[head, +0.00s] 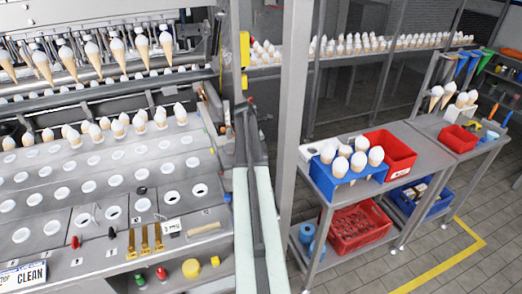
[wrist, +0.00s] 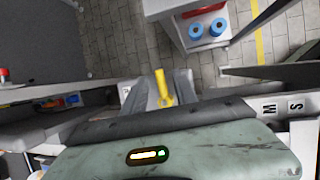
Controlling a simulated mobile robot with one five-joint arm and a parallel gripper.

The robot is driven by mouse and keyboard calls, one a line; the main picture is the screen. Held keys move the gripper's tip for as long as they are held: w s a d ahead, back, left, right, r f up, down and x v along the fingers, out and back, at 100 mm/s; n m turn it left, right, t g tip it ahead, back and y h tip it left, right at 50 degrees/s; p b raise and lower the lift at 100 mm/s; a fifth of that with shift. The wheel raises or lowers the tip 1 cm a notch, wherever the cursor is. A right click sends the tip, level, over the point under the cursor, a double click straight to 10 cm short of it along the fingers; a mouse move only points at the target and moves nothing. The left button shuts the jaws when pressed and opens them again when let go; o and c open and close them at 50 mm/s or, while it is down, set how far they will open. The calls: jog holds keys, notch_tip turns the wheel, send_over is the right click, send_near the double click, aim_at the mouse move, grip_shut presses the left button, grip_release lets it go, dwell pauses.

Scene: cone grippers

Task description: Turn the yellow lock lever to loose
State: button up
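In the wrist view, a narrow yellow piece (wrist: 162,88), which looks like the lock lever, stands upright in the picture between the two grey fingers of my gripper (wrist: 168,92). The fingers flank it closely. I cannot tell whether they press on it, and its lower part is hidden behind the dark edge of the body in front. In the head view my gripper does not show clearly. Three brass-yellow handles (head: 145,240) stand on the front of the cone machine. I cannot tell from the head view which yellow part is the lock lever.
The cone machine (head: 95,190) fills the left, with a yellow knob (head: 190,268) and yellow block (head: 215,260). A grey post (head: 292,110) stands in the middle. A cart with a red bin (head: 388,152) and blue cone holder (head: 322,176) stands right. Tiled floor (head: 430,258) is open there.

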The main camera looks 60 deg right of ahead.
grip_shut()
jog(key=shift+a, duration=0.1)
jog(key=shift+m, duration=0.3)
jog(key=m, duration=0.1)
jog(key=m+g, duration=0.1)
jog(key=shift+s+a+m+y, duration=0.2)
jog(key=shift+m+y, duration=0.1)
jog(key=shift+m, duration=0.1)
jog(key=m+g, duration=0.1)
jog(key=m, duration=0.1)
jog(key=a+m+g+y, duration=0.1)
jog(key=m, duration=0.1)
jog(key=shift+m, duration=0.3)
jog(key=m, duration=0.1)
jog(key=a+m+y, duration=0.1)
jog(key=m, duration=0.1)
jog(key=shift+g, duration=0.4)
jog(key=shift+a+m+y, duration=0.2)
jog(key=shift+m+y, duration=0.25)
jog(key=shift+m, duration=0.45)
jog(key=shift+a+m+y, duration=0.15)
jog(key=shift+m+y, duration=0.3)
jog(key=shift+m, duration=0.45)
